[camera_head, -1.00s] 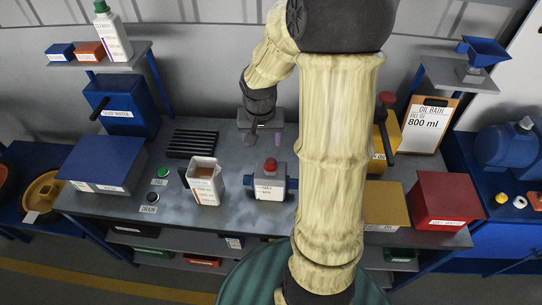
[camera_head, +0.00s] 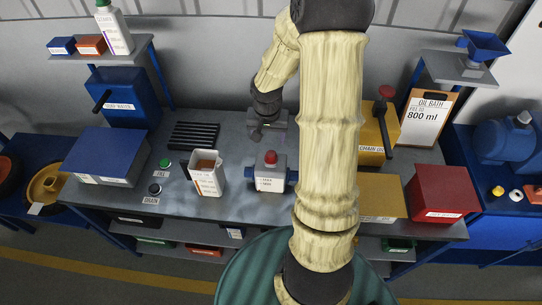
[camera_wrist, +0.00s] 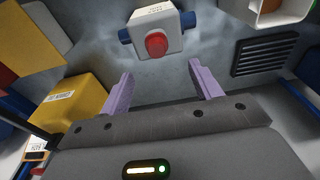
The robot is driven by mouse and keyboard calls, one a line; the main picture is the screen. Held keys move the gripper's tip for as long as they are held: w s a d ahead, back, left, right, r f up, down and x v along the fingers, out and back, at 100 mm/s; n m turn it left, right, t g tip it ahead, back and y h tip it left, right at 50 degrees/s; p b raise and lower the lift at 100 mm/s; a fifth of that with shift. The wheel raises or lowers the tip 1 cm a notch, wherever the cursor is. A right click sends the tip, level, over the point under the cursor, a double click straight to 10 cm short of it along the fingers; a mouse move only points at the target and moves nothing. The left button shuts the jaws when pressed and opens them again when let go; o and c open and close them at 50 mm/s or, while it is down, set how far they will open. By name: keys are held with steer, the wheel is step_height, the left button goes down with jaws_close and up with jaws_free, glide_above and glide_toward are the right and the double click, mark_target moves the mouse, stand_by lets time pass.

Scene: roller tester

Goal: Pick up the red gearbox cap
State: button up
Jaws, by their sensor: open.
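The red gearbox cap (camera_head: 270,157) sits on top of the small white gearbox (camera_head: 268,180) with blue side fittings, on the grey bench. In the wrist view the red cap (camera_wrist: 157,44) is at upper centre, on the white gearbox (camera_wrist: 150,20), beyond my fingertips. My gripper (camera_wrist: 163,85) shows there with two purple fingers spread apart and nothing between them. In the head view my gripper (camera_head: 262,130) is behind the gearbox, apart from the cap; its fingers are hard to make out.
A white measuring jug (camera_head: 206,177) stands left of the gearbox. A black slotted grate (camera_head: 194,136) lies behind the jug. A yellow box (camera_head: 381,194) and a red box (camera_head: 440,194) stand to the right. FILL and DRAIN buttons (camera_head: 155,188) are at the left.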

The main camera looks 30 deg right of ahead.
mark_target(271, 154)
steer(key=f, duration=0.5)
steer(key=shift+w+d+f, duration=0.2)
steer(key=shift+w+f, duration=0.1)
steer(key=shift+f, duration=0.05)
steer(key=shift+d+f+p, duration=0.15)
steer(key=shift+f+p, duration=0.25)
steer(key=shift+f, duration=0.15)
steer(key=f, duration=0.4)
steer(key=shift+w+d+p, duration=0.15)
steer(key=shift+d+p, duration=0.15)
steer(key=shift+c, duration=0.4)
steer(key=c, duration=1)
